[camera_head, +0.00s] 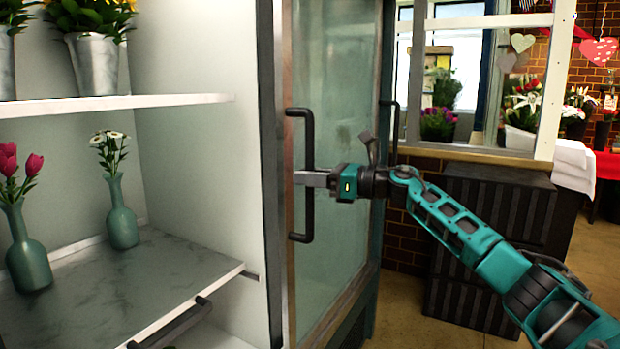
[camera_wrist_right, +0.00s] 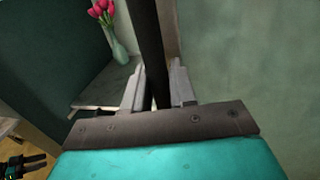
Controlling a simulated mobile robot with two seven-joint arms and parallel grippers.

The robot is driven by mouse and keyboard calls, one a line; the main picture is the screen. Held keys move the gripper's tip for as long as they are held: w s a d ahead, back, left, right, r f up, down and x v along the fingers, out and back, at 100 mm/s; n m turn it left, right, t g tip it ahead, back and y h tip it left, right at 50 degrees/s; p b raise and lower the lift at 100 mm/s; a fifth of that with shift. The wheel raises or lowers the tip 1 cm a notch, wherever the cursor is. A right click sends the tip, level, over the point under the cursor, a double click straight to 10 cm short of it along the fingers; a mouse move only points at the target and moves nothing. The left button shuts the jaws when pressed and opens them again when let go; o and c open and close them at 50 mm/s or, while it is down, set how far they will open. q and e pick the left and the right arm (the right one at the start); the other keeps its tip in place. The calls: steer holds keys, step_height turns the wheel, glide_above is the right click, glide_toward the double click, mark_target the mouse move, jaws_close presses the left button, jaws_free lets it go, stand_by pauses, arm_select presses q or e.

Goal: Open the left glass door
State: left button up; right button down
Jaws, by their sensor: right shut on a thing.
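The glass door (camera_head: 340,110) stands in the middle of the head view, a tall pane in a metal frame. A black bar handle (camera_head: 305,225) is mounted along its left edge. My right gripper (camera_head: 310,179) reaches in from the right and is shut on the handle about midway down. In the right wrist view the dark handle (camera_wrist_right: 150,45) runs between the two fingers of my right gripper (camera_wrist_right: 158,92). I cannot tell how far the door stands ajar.
White shelves (camera_head: 130,103) at the left hold metal flower buckets (camera_head: 100,65) and green vases (camera_head: 122,215). A second black handle (camera_head: 393,120) shows beyond the pane. Dark crates (camera_head: 490,215) stand behind my right arm.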

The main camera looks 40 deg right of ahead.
steer(key=shift+w+d+r, duration=0.15)
steer(key=shift+d, duration=0.2)
steer(key=c, duration=1.1)
jaws_free()
steer(key=shift+a, duration=0.1)
steer(key=shift+b+v, duration=2.15)
steer(key=shift+v, duration=4.35)
